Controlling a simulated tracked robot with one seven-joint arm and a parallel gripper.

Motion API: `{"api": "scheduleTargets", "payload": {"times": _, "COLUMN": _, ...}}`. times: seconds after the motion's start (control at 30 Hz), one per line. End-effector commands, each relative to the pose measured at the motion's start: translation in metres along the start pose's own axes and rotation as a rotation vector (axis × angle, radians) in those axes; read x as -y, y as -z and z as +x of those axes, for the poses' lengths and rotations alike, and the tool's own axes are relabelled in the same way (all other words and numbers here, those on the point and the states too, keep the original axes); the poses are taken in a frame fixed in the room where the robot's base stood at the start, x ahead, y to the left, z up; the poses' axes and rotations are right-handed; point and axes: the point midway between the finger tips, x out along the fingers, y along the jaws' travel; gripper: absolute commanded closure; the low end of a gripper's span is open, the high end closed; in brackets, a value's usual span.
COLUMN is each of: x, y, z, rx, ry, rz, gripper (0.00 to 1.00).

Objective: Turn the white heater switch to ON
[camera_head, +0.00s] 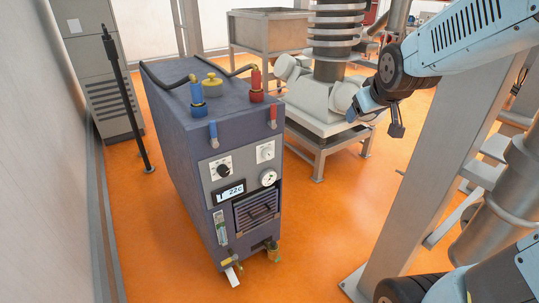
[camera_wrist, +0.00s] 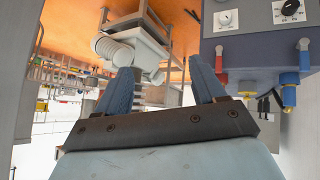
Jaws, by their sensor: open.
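The heater unit is a dark blue-grey box (camera_head: 177,125) standing on the floor left of centre in the head view. Its front panel carries a small white switch knob (camera_head: 266,153) on a white square plate at the upper right. The white switch also shows at the top right of the wrist view (camera_wrist: 226,18), where the scene appears upside down; its lettering is too small to read. My gripper (camera_head: 374,118) is in the air to the right of the box, apart from it. In the wrist view my gripper (camera_wrist: 163,66) has its blue fingers spread, with nothing between them.
A black knob (camera_head: 223,170) sits left of the white switch, with a round gauge (camera_head: 268,178) and display (camera_head: 230,192) below. Blue (camera_head: 213,134) and red (camera_head: 273,117) valve handles stick out above the panel. A grey post (camera_head: 433,150) stands right. Orange floor before the box is clear.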

Motion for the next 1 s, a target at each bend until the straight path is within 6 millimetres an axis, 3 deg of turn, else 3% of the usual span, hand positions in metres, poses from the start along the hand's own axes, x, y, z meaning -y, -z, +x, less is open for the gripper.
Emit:
{"api": "scheduleTargets", "payload": {"times": 0.1, "x": 0.003, "y": 0.015, "z": 0.039, "rx": -0.053, "ry": 0.001, "rz": -0.073, "gripper": 0.31}}
{"api": "scheduleTargets", "payload": {"times": 0.5, "x": 0.031, "y": 0.047, "z": 0.155, "rx": -0.269, "ry": 0.018, "rz": -0.306, "gripper": 0.31}}
{"api": "scheduleTargets", "payload": {"times": 0.77, "x": 0.063, "y": 0.047, "z": 0.221, "rx": -0.422, "ry": 0.042, "rz": -0.431, "gripper": 0.31}}
{"api": "scheduleTargets", "payload": {"times": 1.0, "x": 0.100, "y": 0.032, "z": 0.272, "rx": -0.572, "ry": 0.067, "rz": -0.522, "gripper": 0.31}}
